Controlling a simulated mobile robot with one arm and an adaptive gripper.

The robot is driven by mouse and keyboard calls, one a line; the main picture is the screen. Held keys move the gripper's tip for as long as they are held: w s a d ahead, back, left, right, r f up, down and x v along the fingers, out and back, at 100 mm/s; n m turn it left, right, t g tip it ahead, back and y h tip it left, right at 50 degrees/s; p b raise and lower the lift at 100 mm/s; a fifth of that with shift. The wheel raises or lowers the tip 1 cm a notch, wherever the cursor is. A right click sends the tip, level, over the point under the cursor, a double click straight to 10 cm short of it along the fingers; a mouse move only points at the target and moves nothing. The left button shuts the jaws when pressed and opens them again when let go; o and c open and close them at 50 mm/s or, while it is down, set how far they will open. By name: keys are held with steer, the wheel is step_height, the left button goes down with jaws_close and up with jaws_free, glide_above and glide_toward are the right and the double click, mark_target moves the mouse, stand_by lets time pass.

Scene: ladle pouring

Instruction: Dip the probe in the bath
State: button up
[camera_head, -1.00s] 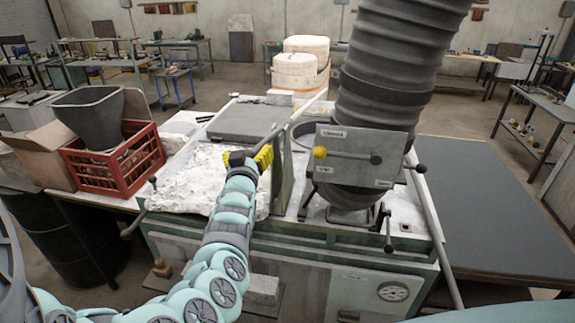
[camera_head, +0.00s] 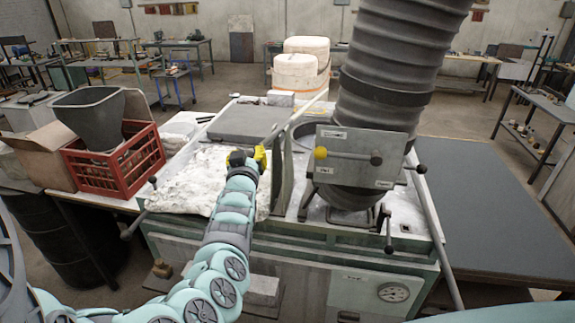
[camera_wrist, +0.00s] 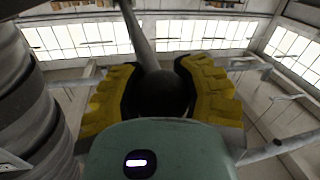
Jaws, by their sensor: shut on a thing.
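My gripper (camera_head: 250,158) has yellow fingers and is over the left part of the furnace top. In the wrist view the fingers (camera_wrist: 162,92) are shut around a dark rounded end of a rod, which looks like the probe (camera_wrist: 140,35). A pale slanted rod (camera_head: 308,108), seemingly the same probe, runs up and right from the gripper in the head view. The round opening (camera_head: 301,128) behind the upright plate seems to be the bath. Its inside is mostly hidden by the plate and the duct.
A thick ribbed duct (camera_head: 390,80) and a lever panel (camera_head: 358,157) stand to the right of the gripper. A narrow upright plate (camera_head: 283,178) is close on its right. A grey slab (camera_head: 246,122) lies behind. A red crate (camera_head: 115,168) is at left.

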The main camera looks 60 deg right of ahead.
steer(key=shift+w+r, duration=0.1)
jaws_close()
steer(key=d+r, duration=0.1)
steer(key=r, duration=0.1)
steer(key=r+p, duration=0.1)
steer(key=r, duration=0.2)
steer(key=w+d+r+p, duration=0.1)
steer(key=r, duration=0.2)
steer(key=shift+d, duration=0.35)
steer(key=shift+d+r+g+y+b, duration=0.3)
steer(key=shift+d+r+y+b, duration=0.15)
steer(key=shift+r+y+b, duration=0.15)
steer(key=o, duration=1.3)
jaws_free()
steer(key=shift+c, duration=0.2)
